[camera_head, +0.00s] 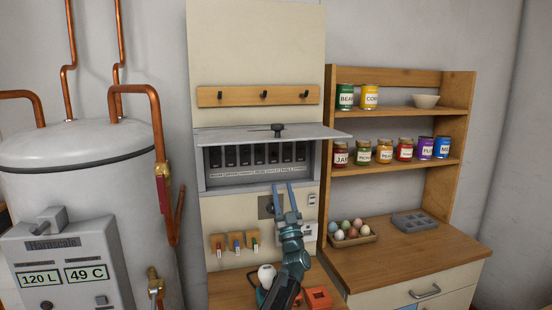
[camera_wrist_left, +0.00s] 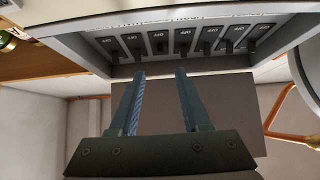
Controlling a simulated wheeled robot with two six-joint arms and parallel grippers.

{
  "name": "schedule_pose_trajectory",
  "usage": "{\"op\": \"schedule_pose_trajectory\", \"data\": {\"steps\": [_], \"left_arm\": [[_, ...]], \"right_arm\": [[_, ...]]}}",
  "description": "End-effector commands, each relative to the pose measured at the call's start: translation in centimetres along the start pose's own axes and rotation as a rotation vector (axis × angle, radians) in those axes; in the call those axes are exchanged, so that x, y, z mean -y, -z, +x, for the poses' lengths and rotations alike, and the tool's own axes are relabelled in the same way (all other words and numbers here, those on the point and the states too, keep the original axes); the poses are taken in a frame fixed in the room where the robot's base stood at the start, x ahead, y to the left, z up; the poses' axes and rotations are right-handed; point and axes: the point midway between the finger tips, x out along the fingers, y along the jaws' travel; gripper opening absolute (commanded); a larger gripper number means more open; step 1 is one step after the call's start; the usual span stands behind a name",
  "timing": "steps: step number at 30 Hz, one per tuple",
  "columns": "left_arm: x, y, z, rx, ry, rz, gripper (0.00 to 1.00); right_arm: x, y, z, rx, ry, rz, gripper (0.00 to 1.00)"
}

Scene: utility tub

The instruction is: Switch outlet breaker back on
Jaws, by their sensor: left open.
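The breaker box (camera_head: 199,170) is on the cream wall panel with its grey lid (camera_head: 215,140) swung up and open. Inside, a row of several dark breaker switches (camera_head: 258,154) sits above a strip of labels too small to read. The row also shows in the left wrist view, at the top, with dark levers (camera_wrist_left: 183,47). I cannot tell which switch is the outlet breaker. My left gripper (camera_head: 284,186) is open and empty, its fingers pointing up at the box's lower edge. In the left wrist view the fingertips (camera_wrist_left: 160,73) are just short of the switches. My right gripper is not in view.
The raised lid overhangs the switches. Below the box are a grey plate (camera_head: 265,206) and small coloured-tag hooks (camera_head: 236,242). A water heater (camera_head: 80,180) stands left. A wooden counter (camera_head: 400,255) with an egg tray (camera_head: 352,238) and shelves of cans is on the right.

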Motion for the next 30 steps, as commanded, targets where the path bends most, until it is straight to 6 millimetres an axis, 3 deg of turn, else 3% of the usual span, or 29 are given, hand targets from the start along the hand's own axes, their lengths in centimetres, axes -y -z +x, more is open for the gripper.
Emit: {"op": "schedule_pose_trajectory", "data": {"steps": [1,16,21,29,30], "left_arm": [[-0.1,0.2,1.3,0.000,0.000,0.000,0.47],[-0.1,0.3,10.5,0.000,0.000,0.001,0.47],[0.0,0.1,11.7,0.001,0.000,0.000,0.47],[0.0,0.0,11.7,0.000,0.000,-0.001,0.47],[0.0,0.0,11.7,0.000,0.000,-0.001,0.44]], "right_arm": [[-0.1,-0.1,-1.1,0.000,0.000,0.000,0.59],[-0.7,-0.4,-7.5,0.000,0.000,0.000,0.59],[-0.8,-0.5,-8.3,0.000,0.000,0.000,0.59],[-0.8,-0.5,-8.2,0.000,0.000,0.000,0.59],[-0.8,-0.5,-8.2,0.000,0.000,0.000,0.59]]}}
